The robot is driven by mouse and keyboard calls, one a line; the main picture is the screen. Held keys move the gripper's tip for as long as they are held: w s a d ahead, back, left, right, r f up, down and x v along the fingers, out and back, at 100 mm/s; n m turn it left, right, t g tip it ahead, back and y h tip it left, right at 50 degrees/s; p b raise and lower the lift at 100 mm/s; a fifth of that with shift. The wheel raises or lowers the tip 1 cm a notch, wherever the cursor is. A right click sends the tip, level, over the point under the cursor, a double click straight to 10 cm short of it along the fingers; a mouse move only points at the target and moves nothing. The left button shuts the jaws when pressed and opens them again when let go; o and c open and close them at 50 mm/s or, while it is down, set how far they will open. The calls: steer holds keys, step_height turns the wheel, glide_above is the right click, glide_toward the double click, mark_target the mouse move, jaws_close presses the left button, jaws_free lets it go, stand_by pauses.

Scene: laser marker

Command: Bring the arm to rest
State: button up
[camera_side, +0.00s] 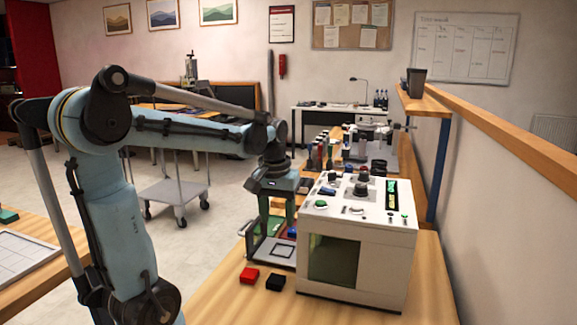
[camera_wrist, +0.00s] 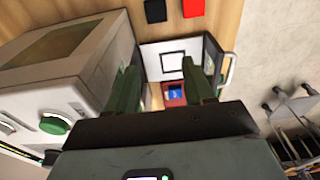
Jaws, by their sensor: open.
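My gripper (camera_side: 277,222) hangs over the bench at the left side of the white laser marker box (camera_side: 330,277), fingers pointing down. In the wrist view the two green fingers of my gripper (camera_wrist: 164,78) stand apart with nothing gripped between them. Beyond them is a tray or fixture (camera_side: 262,257) with a white plate framed in black (camera_wrist: 173,62). A small red piece with a blue top (camera_wrist: 176,92) shows in the gap between the fingers, apparently lower down. Whether the fingers touch anything below is not clear.
A red block (camera_side: 249,275) and a black block (camera_side: 275,281) lie on the bench in front of the fixture. The marker box has knobs and a green button (camera_wrist: 54,124) close to my gripper. A grey cart (camera_side: 173,191) stands on the floor.

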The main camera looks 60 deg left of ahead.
steer(key=s+d+f+n+t, duration=0.2)
steer(key=s+d+f+n, duration=0.25)
steer(key=d, duration=0.25)
steer(key=w+d+r+m+t, duration=0.1)
steer(key=w+d+m+t, duration=0.1)
steer(key=d+m, duration=0.4)
steer(key=w+d+r+m+t, duration=0.1)
steer(key=w+d+m+t, duration=0.1)
steer(key=d+m, duration=0.3)
steer(key=m, duration=0.3)
steer(key=shift+w+d+r+h, duration=0.2)
steer(key=shift+d+r+h, duration=0.1)
steer(key=shift+d+h, duration=0.1)
